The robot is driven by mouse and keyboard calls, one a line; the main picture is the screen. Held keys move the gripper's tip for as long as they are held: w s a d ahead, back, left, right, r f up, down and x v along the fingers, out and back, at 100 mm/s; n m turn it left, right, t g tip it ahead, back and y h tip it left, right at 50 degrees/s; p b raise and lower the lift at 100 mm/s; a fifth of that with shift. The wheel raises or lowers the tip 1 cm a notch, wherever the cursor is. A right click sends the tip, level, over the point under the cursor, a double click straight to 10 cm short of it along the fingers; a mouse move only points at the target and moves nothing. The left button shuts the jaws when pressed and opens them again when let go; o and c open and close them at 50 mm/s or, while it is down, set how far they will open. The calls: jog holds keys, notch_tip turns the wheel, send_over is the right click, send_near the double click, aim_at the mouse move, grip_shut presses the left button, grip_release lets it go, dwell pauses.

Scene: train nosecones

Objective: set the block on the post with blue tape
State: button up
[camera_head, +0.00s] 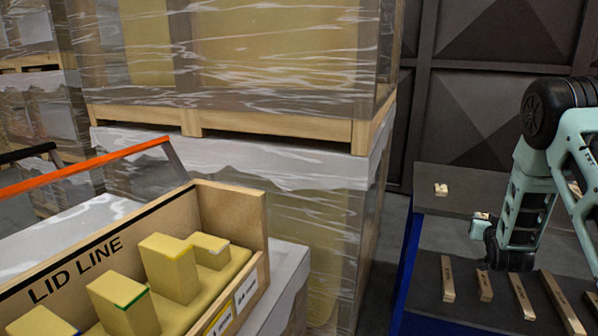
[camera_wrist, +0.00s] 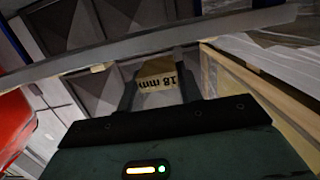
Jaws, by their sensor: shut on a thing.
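The post with blue tape (camera_head: 40,322) stands in the wooden crate at the lower left, far left of my gripper. It is cut by the bottom edge of the picture, and only a little blue shows at its top edge.
Several wooden strips (camera_head: 447,279) lie on the bench; a small block (camera_head: 440,189) sits farther back. Wrapped pallets (camera_head: 250,150) stand behind.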

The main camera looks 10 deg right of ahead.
jog(key=s+a+f+n+y+p, duration=0.1)
jog(key=s+a+f+n+y, duration=0.1)
jog(key=a, duration=0.8)
jog(key=s+a+f+n+t+y+p, duration=0.1)
jog(key=s+a+f+n+y+p, duration=0.1)
jog(key=a, duration=0.8)
jog(key=s+a+f+n+t+y+p, duration=0.1)
jog(key=s+a+f+n+y+p, duration=0.1)
jog(key=a, duration=0.9)
jog(key=shift+s+f+y, duration=0.65)
jog(key=shift+s+y, duration=0.5)
jog(key=shift+y, duration=0.05)
jog(key=shift+s, duration=0.1)
